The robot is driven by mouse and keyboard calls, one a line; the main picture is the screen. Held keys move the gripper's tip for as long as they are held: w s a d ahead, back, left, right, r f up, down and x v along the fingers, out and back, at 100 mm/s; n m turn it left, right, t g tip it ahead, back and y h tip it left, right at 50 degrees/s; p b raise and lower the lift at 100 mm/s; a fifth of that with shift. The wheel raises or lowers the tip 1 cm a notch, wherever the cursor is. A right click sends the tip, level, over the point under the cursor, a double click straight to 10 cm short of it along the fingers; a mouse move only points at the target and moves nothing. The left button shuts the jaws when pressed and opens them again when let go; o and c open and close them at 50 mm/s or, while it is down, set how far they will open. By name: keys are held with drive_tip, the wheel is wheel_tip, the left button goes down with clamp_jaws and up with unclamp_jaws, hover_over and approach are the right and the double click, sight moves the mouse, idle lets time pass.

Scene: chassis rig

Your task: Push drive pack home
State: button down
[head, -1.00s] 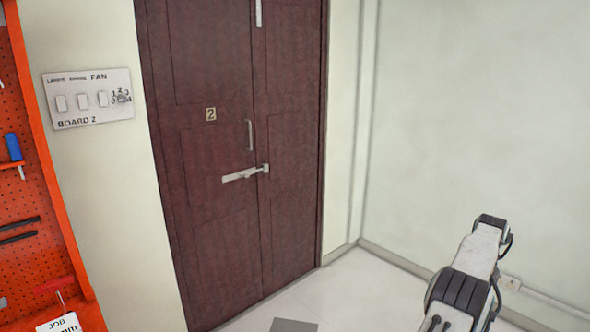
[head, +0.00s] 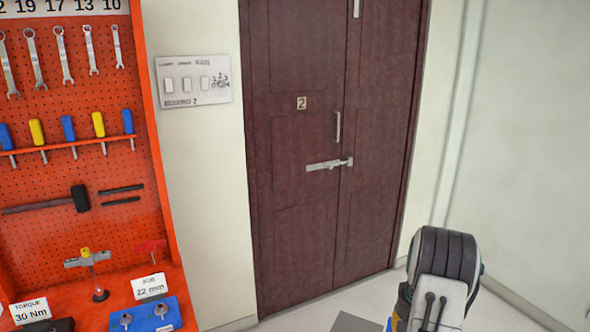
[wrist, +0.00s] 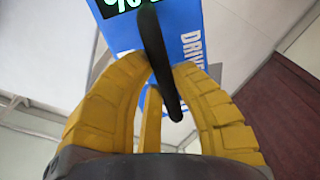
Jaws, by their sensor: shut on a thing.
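The drive pack (wrist: 188,22) is a blue box with white "DRIVE" lettering and a dark panel with green characters, partly cut off at the top of the wrist view. A black bar-shaped handle (wrist: 152,32) runs across it. My gripper (wrist: 160,72) has yellow ribbed fingers, shut on the drive pack by this handle. In the head view my arm is at the lower right, and the pack is not visible there. No slot or bay for the pack shows in either view.
An orange pegboard (head: 130,170) with wrenches and screwdrivers stands at the left, its shelf holding cards and a blue tray (head: 168,312). A bolted dark double door (head: 300,230) and a switch board (head: 195,82) are beyond. Some pale floor shows before the door.

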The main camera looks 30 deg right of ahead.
drive_tip(key=w+a+n, duration=0.3)
drive_tip(key=w+a, duration=0.1)
drive_tip(key=a, duration=0.7)
drive_tip(key=w+a+n, duration=0.3)
drive_tip(key=w+a, duration=0.1)
drive_tip(key=a, duration=0.8)
drive_tip(key=w+a+n, duration=0.3)
drive_tip(key=w+a, duration=0.2)
drive_tip(key=a, duration=0.7)
drive_tip(key=shift+a+n, duration=0.2)
drive_tip(key=shift+n, duration=0.2)
drive_tip(key=shift+f, duration=0.1)
